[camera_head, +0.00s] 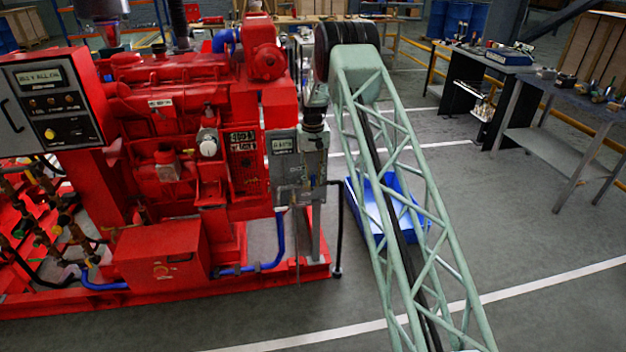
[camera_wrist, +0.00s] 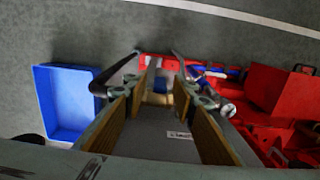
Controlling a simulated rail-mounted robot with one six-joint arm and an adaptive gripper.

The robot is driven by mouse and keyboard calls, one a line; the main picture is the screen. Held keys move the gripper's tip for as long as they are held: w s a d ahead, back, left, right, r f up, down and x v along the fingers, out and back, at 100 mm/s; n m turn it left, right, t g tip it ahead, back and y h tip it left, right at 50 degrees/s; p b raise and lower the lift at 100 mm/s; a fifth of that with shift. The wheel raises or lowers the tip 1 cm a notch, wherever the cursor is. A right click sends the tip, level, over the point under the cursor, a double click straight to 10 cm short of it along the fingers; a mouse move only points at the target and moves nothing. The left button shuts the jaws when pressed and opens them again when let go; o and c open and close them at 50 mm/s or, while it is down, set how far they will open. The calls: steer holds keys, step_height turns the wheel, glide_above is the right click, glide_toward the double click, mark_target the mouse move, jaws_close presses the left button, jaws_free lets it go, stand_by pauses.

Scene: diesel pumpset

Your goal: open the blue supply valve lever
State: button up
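My gripper (camera_wrist: 160,92) is open in the wrist view, its two padded fingers apart with a clear gap between them. It points down toward the floor and the skid base. In the head view my gripper (camera_head: 315,142) hangs by the grey control box (camera_head: 284,168) at the right end of the red engine and is partly hard to make out. I cannot clearly identify the supply valve lever in the head view.
The red pumpset (camera_head: 180,130) fills the left, with a blue pipe (camera_head: 278,245) low on its skid. A black rod (camera_wrist: 112,73) stands close to the left finger. A blue bin (camera_wrist: 65,100) lies on the floor. Workbenches (camera_head: 560,130) stand right; floor between is open.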

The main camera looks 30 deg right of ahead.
steer(key=shift+c, duration=0.7)
jaws_close()
